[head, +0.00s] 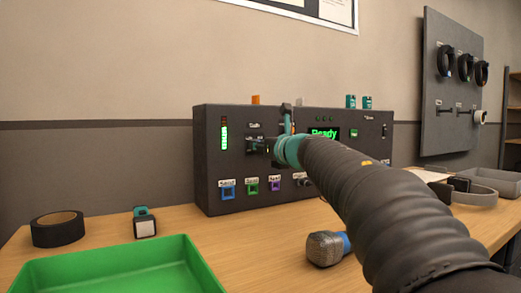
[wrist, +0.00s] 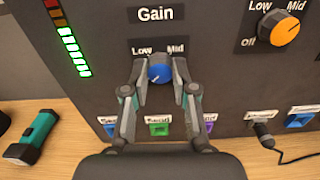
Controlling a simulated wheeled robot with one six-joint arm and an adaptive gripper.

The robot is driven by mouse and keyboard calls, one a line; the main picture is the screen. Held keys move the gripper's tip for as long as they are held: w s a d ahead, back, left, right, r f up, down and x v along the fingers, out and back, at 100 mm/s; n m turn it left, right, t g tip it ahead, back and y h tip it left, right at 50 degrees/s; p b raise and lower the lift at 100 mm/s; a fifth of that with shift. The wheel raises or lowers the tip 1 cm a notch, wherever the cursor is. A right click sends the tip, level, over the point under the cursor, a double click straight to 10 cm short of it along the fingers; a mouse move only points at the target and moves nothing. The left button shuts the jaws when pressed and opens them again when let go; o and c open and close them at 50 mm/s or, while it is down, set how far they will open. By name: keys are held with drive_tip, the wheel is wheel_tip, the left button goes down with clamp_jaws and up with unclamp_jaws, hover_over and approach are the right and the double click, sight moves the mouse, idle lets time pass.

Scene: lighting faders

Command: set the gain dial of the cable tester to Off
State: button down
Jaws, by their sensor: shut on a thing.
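The cable tester (head: 225,183) is a dark box standing on the table against the wall. Its gain dial (wrist: 159,74) is a blue knob under the "Gain" label in the wrist view, with "Low" and "Mid" printed above it. A small pale mark shows on the knob; its exact setting is hard to read. My gripper (wrist: 160,68) is shut on the gain dial, one finger on each side. Any "Off" print by this dial is hidden behind the left finger. In the head view my arm and gripper hide the dial.
An orange dial (wrist: 279,27) with Off, Low and Mid marks sits right of the gain dial. Coloured ports (wrist: 159,128) and a plugged cable (wrist: 262,130) lie below. A green tray (head: 110,268), black tape roll (head: 57,230) and teal flashlight (wrist: 36,136) are on the table.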

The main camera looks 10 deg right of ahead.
drive_tip(key=shift+n, duration=0.3)
drive_tip(key=c, duration=0.9)
unclamp_jaws()
drive_tip(key=shift+s, duration=0.1)
drive_tip(key=shift+v, duration=5.9)
